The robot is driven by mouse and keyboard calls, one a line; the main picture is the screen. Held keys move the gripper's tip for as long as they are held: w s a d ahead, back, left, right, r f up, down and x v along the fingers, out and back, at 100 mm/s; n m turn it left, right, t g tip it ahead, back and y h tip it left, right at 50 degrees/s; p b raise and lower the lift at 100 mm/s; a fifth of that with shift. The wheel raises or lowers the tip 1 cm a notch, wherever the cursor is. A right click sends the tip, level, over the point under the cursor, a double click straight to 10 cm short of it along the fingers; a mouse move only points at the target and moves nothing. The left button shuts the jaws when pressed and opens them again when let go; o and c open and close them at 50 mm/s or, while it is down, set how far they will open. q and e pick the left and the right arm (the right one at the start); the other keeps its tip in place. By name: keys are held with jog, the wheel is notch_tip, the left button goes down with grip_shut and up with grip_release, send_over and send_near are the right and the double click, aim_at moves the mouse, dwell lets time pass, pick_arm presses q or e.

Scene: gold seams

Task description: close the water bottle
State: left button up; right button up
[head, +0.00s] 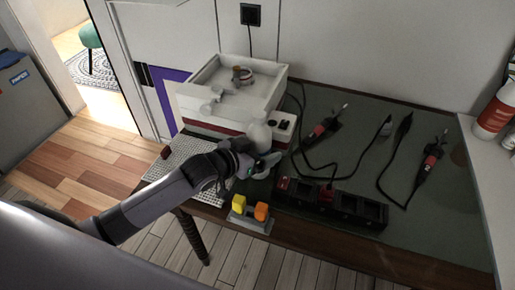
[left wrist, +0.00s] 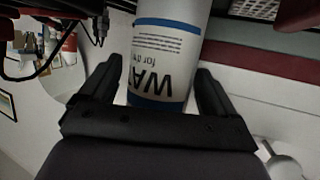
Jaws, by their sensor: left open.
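A white water bottle (head: 259,133) stands on the table in front of the white box; its top is too small to make out in the head view. In the left wrist view the bottle (left wrist: 168,45) has blue bands and upside-down lettering that begins "WA". My left gripper (head: 265,164) is at the near side of the bottle. In the left wrist view its two open fingers (left wrist: 160,70) stand on either side of the bottle, with a gap visible. I cannot make out a cap. My right gripper is not in view.
A white box-like machine (head: 235,95) stands behind the bottle. A stand with yellow and orange pieces (head: 250,213) is at the front edge. A black tray (head: 332,203) and corded red-black tools (head: 322,130) lie to the right. A small dark red object (head: 165,152) sits far left.

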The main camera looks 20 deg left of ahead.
pick_arm(q)
jog(key=shift+r, duration=0.2)
jog(key=v, duration=1.2)
jog(key=shift+p, duration=0.4)
